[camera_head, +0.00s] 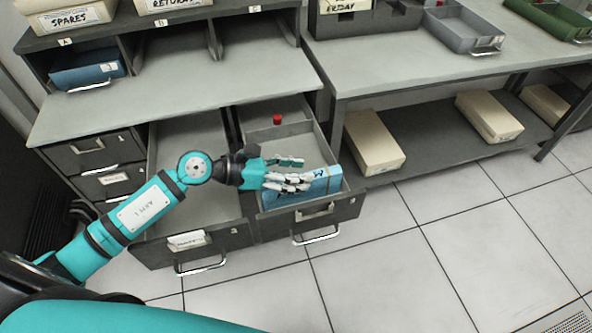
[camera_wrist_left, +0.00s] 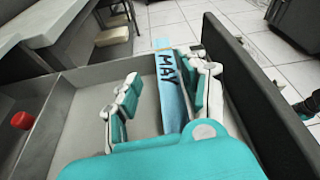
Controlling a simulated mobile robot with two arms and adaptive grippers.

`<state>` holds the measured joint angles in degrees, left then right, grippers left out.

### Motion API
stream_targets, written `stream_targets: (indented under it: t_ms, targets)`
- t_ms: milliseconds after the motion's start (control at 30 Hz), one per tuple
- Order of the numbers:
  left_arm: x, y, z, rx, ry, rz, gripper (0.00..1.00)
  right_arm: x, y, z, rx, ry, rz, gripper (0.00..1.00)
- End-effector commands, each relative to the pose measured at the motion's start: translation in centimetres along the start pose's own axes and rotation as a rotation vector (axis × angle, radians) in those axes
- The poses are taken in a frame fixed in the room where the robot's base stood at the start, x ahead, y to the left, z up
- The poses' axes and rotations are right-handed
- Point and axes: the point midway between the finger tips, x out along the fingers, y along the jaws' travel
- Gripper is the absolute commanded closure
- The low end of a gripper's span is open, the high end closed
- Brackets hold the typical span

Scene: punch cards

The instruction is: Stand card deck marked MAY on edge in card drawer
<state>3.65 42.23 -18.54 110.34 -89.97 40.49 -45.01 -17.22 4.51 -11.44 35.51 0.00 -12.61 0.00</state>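The blue deck marked MAY (camera_wrist_left: 168,82) is inside the open right-hand card drawer (camera_head: 324,150), close to its front wall. It looks upright on its long edge in the left wrist view, with the lettering facing up. In the head view the blue deck (camera_head: 322,188) is partly covered by my fingers. My left gripper (camera_head: 288,177) reaches down into this drawer over the deck. In the left wrist view its fingers (camera_wrist_left: 162,92) are apart, with the deck between them. One finger is close against the deck; a gap shows on the other side. My right gripper is not in view.
A red knob-like object (camera_head: 277,120) is at the drawer's rear. A second open drawer (camera_head: 190,138) beside it looks empty. Above are the grey desk top and a cubby holding a blue box (camera_head: 88,74). Tan boxes (camera_head: 373,142) lie on the low shelf at right.

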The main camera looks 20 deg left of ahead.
Motion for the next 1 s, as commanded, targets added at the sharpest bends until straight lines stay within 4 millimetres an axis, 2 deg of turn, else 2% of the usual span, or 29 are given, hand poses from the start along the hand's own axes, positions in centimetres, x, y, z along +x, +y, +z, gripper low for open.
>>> stream_targets:
  t_ms: [267,433,800,1000]
  targets:
    - [0.0,0.0,-0.2,-0.001,0.003,0.000,0.49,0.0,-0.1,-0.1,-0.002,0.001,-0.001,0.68]
    - [-1.2,0.0,-0.3,-0.001,0.005,0.001,0.49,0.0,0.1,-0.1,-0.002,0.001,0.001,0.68]
    - [-8.7,0.0,-0.3,-0.004,0.006,0.001,0.49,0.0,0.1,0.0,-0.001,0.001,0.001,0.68]
    - [-11.3,0.0,-0.2,-0.003,0.002,0.001,0.49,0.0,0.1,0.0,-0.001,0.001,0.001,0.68]
